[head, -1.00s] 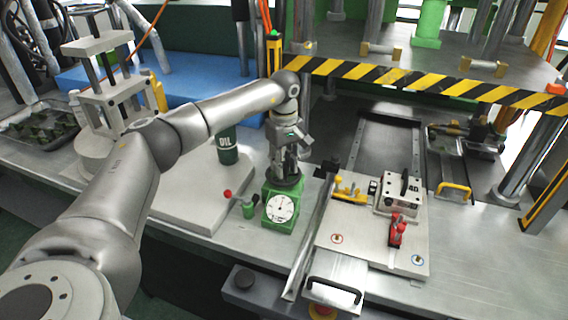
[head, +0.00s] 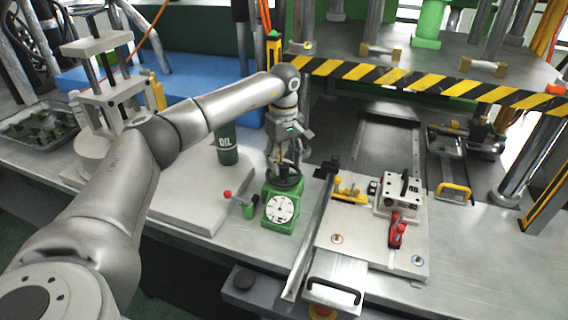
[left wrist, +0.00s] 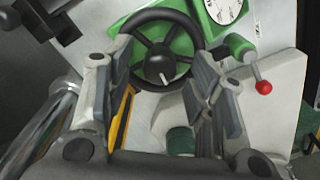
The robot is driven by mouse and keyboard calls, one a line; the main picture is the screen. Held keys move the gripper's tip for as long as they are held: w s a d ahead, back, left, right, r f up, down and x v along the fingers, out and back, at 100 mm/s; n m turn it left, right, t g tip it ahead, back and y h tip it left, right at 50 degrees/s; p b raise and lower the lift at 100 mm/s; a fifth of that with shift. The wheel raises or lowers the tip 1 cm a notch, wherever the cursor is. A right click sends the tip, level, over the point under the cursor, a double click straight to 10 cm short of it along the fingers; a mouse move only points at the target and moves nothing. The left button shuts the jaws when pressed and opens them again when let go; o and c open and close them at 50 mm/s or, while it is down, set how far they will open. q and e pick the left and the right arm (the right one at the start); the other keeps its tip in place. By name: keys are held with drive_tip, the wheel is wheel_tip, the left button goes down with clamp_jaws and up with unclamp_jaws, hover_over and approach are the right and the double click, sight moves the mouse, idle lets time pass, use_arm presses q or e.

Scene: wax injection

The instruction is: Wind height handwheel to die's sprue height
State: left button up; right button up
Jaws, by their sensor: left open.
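The height handwheel is a dark spoked wheel (left wrist: 160,62) with a pale mark on its hub. It lies on top of the green housing, whose white dial (head: 280,208) faces the front. In the head view the wheel's dark rim (head: 284,184) shows just under my left gripper (head: 285,170). My left gripper points down over the wheel with its fingers apart. In the left wrist view the two fingers (left wrist: 160,95) stand on either side of the hub, with nothing held between them. Whether a fingertip touches the rim or spokes I cannot tell. My right gripper is not in view.
A red-knobbed lever (head: 228,194) sticks out left of the dial. The die block (head: 401,190) sits on the plate at right, with a red toggle clamp (head: 397,231). A striped bar (head: 420,82) crosses behind.

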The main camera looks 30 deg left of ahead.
sight(284, 164)
use_arm(q)
wheel_tip(284, 164, up, 10)
drive_tip(key=shift+r, duration=0.2)
idle(0.5)
